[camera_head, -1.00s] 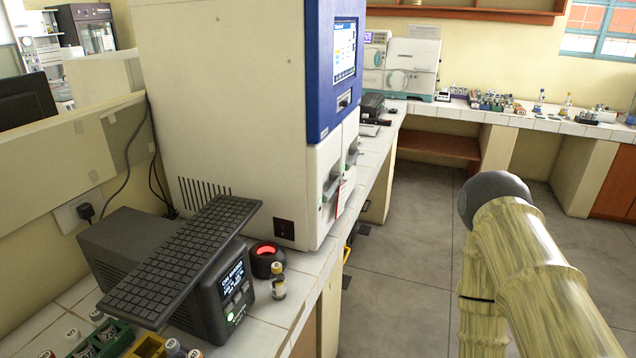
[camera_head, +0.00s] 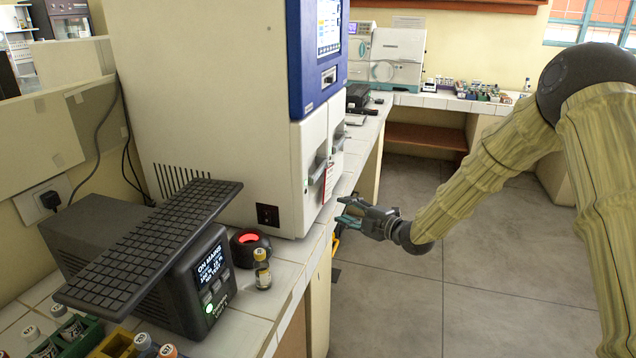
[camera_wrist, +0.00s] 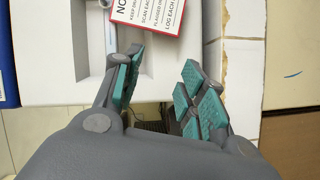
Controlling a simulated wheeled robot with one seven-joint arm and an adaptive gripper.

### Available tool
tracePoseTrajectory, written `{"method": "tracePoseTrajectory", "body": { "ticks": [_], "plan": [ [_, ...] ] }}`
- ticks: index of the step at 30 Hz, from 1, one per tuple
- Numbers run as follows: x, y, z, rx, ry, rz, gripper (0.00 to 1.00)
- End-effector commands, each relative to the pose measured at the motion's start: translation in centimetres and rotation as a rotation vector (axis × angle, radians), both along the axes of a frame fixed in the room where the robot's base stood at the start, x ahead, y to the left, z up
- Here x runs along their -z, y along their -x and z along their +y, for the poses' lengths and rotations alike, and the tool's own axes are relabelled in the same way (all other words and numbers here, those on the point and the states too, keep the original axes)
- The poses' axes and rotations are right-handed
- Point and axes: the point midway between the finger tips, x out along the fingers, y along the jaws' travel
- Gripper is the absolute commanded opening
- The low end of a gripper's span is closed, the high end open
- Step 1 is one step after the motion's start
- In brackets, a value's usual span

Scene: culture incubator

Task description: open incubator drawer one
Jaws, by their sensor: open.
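The incubator (camera_head: 190,95) is a large cream cabinet with a blue upper front panel and screen. Its white lower front (camera_head: 312,160) has two grey recessed handles, the nearer one (camera_head: 317,168) and a farther one (camera_head: 337,137); drawer numbers are not readable. My gripper (camera_head: 350,212) is open and empty, just right of the lower front and below the handles. In the wrist view, the teal fingertips (camera_wrist: 160,88) are spread apart, close to the white front (camera_wrist: 62,58). A red-bordered notice (camera_wrist: 147,13) shows beyond them. Whether a finger touches the front cannot be told.
A black box with a lit display (camera_head: 210,285) stands on the counter, with a keyboard (camera_head: 150,240) lying across it. A small vial (camera_head: 262,270) and a red-lit round device (camera_head: 250,245) stand nearby.

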Motion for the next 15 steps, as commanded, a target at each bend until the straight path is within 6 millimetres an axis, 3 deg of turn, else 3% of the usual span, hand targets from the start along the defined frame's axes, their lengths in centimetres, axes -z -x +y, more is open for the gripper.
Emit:
{"method": "tracePoseTrajectory", "body": {
  "ticks": [1, 3, 6, 15],
  "plan": [
    [-2.2, -1.1, 0.2, -0.028, 0.026, -0.087, 0.41],
    [-4.6, -2.0, 0.3, -0.058, 0.06, -0.179, 0.41],
    [-6.5, -2.6, 0.4, -0.082, 0.089, -0.252, 0.41],
    [-7.3, -4.5, 2.7, -0.09, 0.099, -0.276, 0.41]
  ]
}}
